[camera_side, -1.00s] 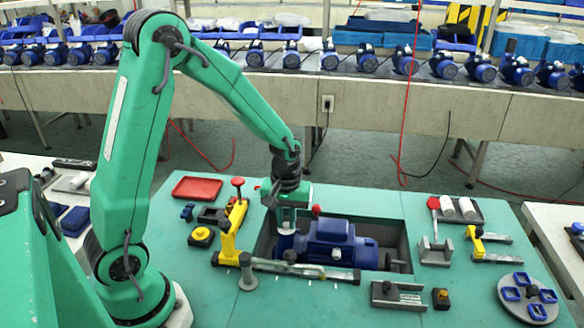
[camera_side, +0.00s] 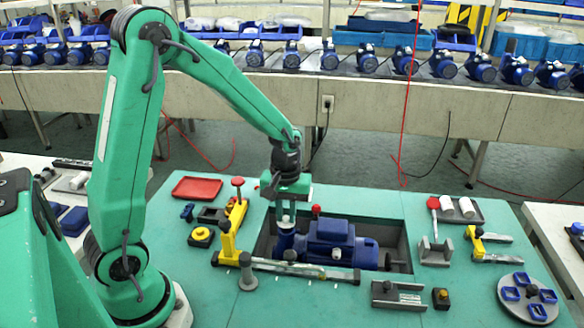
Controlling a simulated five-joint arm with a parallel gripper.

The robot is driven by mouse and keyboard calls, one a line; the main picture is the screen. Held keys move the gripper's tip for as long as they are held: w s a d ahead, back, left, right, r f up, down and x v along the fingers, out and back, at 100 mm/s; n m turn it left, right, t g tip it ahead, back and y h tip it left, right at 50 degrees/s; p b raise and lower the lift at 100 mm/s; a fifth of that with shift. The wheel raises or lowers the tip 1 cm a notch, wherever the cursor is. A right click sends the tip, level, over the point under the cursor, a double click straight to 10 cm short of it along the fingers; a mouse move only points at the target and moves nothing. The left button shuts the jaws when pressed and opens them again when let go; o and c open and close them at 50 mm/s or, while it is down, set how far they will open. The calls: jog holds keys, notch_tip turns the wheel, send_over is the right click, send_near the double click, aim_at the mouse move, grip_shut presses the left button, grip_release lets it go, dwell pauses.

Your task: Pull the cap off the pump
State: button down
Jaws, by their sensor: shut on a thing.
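The blue pump (camera_side: 330,240) lies in the recess of the green table, with its upright blue port at its left end. My gripper (camera_side: 286,211) points straight down above that port. It is shut on a small whitish cap (camera_side: 286,218), which shows just below the fingers. The cap is at or just above the top of the port; I cannot tell whether they still touch. The fingers hide part of the cap.
A yellow toggle clamp (camera_side: 232,230) stands left of the recess, and a long bar (camera_side: 300,269) crosses its front edge. A red tray (camera_side: 197,187) lies at the back left. Fixtures stand on the right. Bare green table lies at the front.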

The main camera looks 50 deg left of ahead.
jog(key=shift+r, duration=1)
